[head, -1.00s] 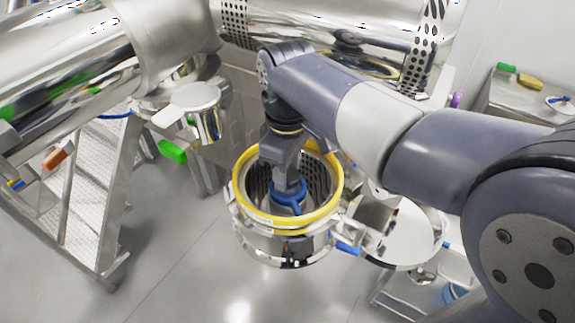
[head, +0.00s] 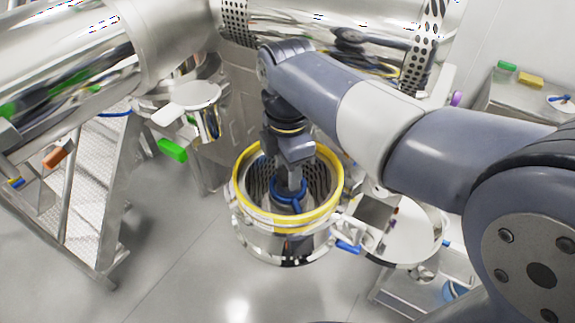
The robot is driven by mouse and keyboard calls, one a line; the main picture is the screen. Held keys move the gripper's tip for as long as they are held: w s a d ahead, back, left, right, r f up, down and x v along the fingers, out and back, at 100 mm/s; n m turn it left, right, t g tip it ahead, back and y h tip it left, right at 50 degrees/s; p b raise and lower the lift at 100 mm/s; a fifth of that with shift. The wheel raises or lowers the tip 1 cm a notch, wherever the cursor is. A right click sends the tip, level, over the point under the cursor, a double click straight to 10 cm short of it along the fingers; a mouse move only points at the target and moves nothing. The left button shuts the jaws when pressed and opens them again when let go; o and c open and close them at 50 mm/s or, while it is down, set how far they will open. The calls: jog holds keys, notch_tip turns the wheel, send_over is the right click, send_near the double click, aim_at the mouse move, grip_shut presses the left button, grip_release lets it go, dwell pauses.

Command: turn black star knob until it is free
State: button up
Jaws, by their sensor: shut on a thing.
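My gripper (head: 289,187) reaches straight down into an open round steel vessel with a yellow rim (head: 240,200). Its fingers are shut at the middle of the vessel, just above a blue ring-shaped part (head: 289,205). The black star knob cannot be made out clearly; the dark fingers cover the spot where they grip. The vessel has perforated inner walls and stands upright.
A steel vessel with a white lid-like plate (head: 190,100) stands at the left, by a green handle (head: 172,150). A round steel dish (head: 412,235) is right of the yellow-rimmed vessel. A stepped frame (head: 85,200) is far left. The floor (head: 180,270) in front is clear.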

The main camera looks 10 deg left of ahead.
jog(key=shift+n, duration=1.1)
jog(key=o, duration=1)
notch_tip(320, 180, up, 11)
jog(key=shift+f+b, duration=0.1)
jog(key=shift+b, duration=0.4)
notch_tip(320, 180, down, 11)
jog(key=shift+r+p, duration=0.1)
jog(key=shift+p, duration=0.4)
